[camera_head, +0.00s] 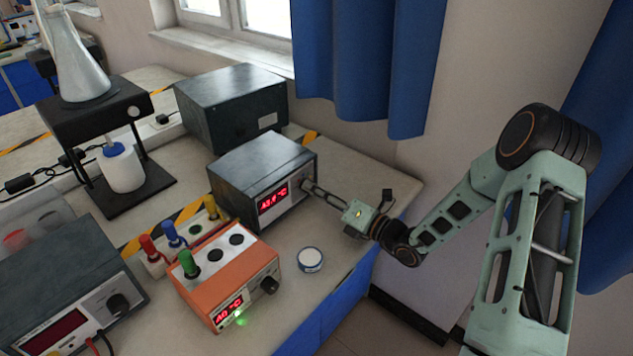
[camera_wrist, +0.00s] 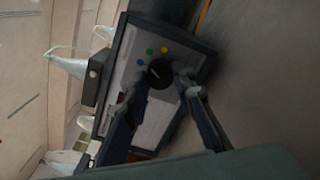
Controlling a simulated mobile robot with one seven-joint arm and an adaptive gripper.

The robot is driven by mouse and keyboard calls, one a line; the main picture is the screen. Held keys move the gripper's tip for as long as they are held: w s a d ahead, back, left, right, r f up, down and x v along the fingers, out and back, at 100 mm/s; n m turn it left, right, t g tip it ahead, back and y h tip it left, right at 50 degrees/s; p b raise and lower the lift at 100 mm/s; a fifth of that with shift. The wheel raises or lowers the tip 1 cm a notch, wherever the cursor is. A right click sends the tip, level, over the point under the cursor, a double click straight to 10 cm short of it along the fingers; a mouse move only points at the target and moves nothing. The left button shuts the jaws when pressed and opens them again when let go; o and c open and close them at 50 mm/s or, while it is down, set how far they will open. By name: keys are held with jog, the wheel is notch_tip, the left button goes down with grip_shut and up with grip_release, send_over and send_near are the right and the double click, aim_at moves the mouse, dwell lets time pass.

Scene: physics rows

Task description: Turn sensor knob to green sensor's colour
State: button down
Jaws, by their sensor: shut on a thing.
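The dark grey box (camera_head: 262,165) with a red lit display stands mid-bench. Its black round knob (camera_wrist: 160,72) is on a pale front panel. Small coloured dots, including green (camera_wrist: 150,51), blue and orange, sit around the knob. My gripper (camera_head: 308,187) reaches in from the right and is shut on this knob; in the wrist view, its fingers (camera_wrist: 163,80) flank the knob. I cannot tell exactly which dot the knob points at. The green sensor (camera_head: 188,265) stands upright in a hole of the orange box (camera_head: 232,268). Red (camera_head: 149,248), blue (camera_head: 173,234) and yellow (camera_head: 211,207) sensors stand in a rack behind.
A small round white-rimmed object (camera_head: 310,259) lies on the bench below my gripper. A second dark box (camera_head: 231,104) stands behind. Another instrument (camera_head: 70,290) is at front left. A flask (camera_head: 74,60) sits on a black stand. Blue curtains hang behind my arm.

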jog(key=shift+m+p, duration=0.8)
jog(key=shift+m, duration=0.2)
jog(key=c, duration=1.6)
grip_release()
jog(key=shift+s+d, duration=0.1)
jog(key=v, duration=1.1)
jog(key=shift+s+d, duration=0.3)
